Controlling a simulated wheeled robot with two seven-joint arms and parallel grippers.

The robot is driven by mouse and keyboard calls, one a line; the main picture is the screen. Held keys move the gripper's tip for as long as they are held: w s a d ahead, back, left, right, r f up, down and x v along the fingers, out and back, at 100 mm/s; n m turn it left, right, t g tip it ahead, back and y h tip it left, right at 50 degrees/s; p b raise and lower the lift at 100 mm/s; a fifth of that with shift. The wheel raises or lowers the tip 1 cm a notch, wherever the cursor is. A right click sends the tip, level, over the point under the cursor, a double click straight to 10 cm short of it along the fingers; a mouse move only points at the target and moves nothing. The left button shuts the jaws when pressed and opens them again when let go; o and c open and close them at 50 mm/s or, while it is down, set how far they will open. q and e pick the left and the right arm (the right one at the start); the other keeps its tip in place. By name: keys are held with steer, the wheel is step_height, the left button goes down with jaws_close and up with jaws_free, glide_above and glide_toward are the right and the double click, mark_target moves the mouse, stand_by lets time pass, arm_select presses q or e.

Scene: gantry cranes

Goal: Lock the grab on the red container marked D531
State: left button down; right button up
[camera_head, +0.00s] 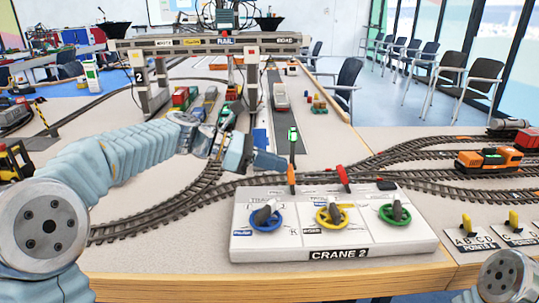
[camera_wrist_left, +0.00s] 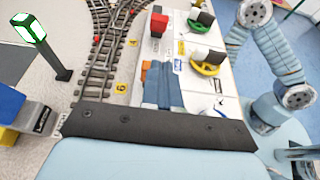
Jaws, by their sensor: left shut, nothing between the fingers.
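The crane 2 control panel (camera_head: 290,247) is a white box at the front table edge, with blue (camera_head: 265,219), yellow (camera_head: 332,216) and green (camera_head: 394,213) wheels. An orange lever (camera_head: 291,180) and a red lever (camera_head: 343,177) stand along its back edge. My left gripper (camera_head: 275,162) is shut and empty, just behind and left of the orange lever; its blue fingers (camera_wrist_left: 163,88) show in the wrist view beside the panel. A red container (camera_head: 180,97) stands under the gantry crane (camera_head: 200,45); its marking is too small to read. The grab cannot be made out. My right gripper is out of view.
A lit green signal post (camera_head: 293,143) stands behind the panel; it shows in the wrist view (camera_wrist_left: 33,32). Tracks curve behind the panel, with an orange locomotive (camera_head: 488,158) at right. A points panel (camera_head: 472,238) sits right of the crane panel.

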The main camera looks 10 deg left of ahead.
arm_select(q)
steer(key=shift+w+d+r, duration=0.15)
steer(key=shift+d+r, duration=0.15)
steer(key=shift+d, duration=0.05)
steer(key=shift+w+d+p, duration=0.25)
steer(key=shift+d+p, duration=0.1)
steer(key=shift+p, duration=0.1)
steer(key=shift+w+d+r+y, duration=0.1)
steer(key=shift+d+r+y, duration=0.25)
steer(key=shift+y, duration=0.25)
steer(key=shift+s+d+f+g+y, duration=0.15)
steer(key=shift+s+f+g+y, duration=0.05)
steer(key=shift+s+g+y, duration=0.1)
steer(key=shift+w+a+f, duration=0.15)
steer(key=shift+w+a, duration=0.05)
steer(key=shift+w, duration=0.05)
steer(key=shift+s+d, duration=0.1)
steer(key=shift+r+p, duration=0.45)
steer(key=shift+r, duration=0.4)
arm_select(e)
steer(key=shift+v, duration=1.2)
arm_select(q)
steer(key=shift+r, duration=0.1)
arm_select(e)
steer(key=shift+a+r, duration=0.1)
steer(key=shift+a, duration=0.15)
